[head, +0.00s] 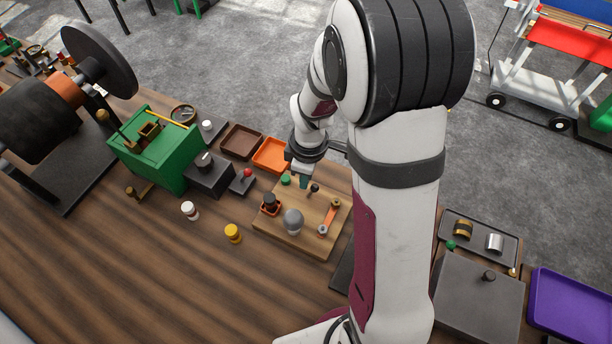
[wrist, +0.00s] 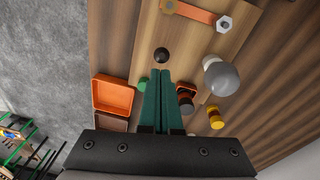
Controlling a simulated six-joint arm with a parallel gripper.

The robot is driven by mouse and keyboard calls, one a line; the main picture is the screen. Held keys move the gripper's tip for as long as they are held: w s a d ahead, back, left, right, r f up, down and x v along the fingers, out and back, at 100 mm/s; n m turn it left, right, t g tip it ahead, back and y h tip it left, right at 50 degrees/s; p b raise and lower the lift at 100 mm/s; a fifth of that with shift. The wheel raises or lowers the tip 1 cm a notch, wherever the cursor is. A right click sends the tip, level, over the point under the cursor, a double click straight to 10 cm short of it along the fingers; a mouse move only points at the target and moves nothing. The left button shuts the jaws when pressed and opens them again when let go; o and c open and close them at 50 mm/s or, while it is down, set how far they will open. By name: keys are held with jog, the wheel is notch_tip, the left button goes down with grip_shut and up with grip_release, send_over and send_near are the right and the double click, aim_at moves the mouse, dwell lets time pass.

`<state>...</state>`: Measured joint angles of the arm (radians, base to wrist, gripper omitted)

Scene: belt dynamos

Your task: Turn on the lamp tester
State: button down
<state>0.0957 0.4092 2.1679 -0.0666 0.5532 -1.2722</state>
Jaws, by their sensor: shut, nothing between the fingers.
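The lamp tester appears to be a light wooden board (head: 263,222) carrying a grey bulb (head: 292,221), a black ball knob (head: 314,188), an orange strip with metal ends (head: 328,218), a green knob (head: 285,180) and a dark part on an orange base (head: 270,203). My gripper (head: 303,183) is over the board's far edge, pointing down, between the green and black knobs. In the wrist view its green fingers (wrist: 160,72) are closed together and empty. The black knob (wrist: 162,55) lies just past the fingertips; I cannot tell if they touch. The bulb (wrist: 221,78) looks unlit.
Orange (head: 271,154) and brown (head: 241,141) trays sit behind the board. A grey box with a red button (head: 247,172) and a green machine (head: 152,145) stand left. A yellow-capped post (head: 233,233) and a white-capped one (head: 189,209) stand nearby. The front-left table is clear.

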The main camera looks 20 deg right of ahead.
jog(key=s+d+r, duration=0.1)
jog(key=s+r, duration=0.2)
jog(key=r, duration=0.8)
jog(key=shift+s+d, duration=0.25)
jog(key=shift+d, duration=0.15)
